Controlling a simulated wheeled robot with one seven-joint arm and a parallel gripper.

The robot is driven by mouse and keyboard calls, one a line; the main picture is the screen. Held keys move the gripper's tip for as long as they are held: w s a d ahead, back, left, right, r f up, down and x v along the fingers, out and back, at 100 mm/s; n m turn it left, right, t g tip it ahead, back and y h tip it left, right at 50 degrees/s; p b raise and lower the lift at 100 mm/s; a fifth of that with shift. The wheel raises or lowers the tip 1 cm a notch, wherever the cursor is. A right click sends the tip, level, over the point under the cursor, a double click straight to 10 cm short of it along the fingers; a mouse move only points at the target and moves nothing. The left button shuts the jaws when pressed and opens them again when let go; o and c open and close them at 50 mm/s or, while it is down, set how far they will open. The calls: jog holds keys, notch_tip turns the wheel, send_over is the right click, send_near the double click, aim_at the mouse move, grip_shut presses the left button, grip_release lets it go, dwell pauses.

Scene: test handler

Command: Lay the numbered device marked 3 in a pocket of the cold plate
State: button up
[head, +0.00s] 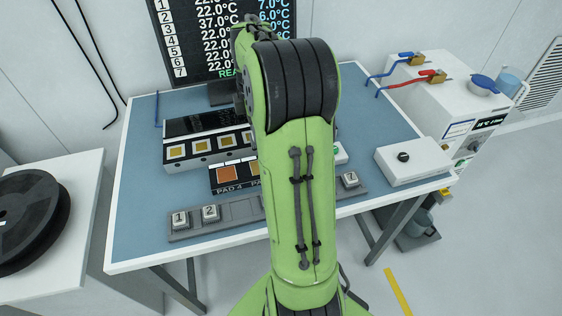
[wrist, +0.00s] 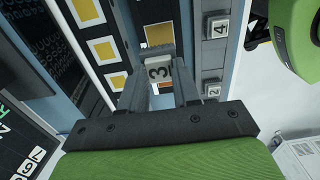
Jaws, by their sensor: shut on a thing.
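In the wrist view, my gripper (wrist: 159,88) is shut on the pale device marked 3 (wrist: 158,70), its number facing the camera. In the head view my green arm hides the gripper and this device. A long white-edged unit with a row of gold squares (head: 200,146) lies on the bench; it also shows at the left of the wrist view (wrist: 102,48). A dark panel marked PAD 4 (head: 228,188) with orange squares lies in front of it. I cannot tell for sure which of the two is the cold plate. The held device appears over the dark panel.
A grey rail (head: 240,209) at the bench front holds devices 1 (head: 180,218), 2 (head: 210,212) and 7 (head: 350,179); device 4 (wrist: 218,28) shows in the wrist view. A white box with a black knob (head: 405,158) stands right. A screen (head: 215,40) stands behind.

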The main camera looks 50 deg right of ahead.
notch_tip(320, 180, down, 10)
jog(key=b, duration=0.3)
jog(key=shift+w+a+r, duration=0.1)
jog(key=shift+a, duration=0.05)
jog(key=shift+f, duration=0.2)
jog(key=o, duration=0.9)
jog(key=shift+r, duration=0.1)
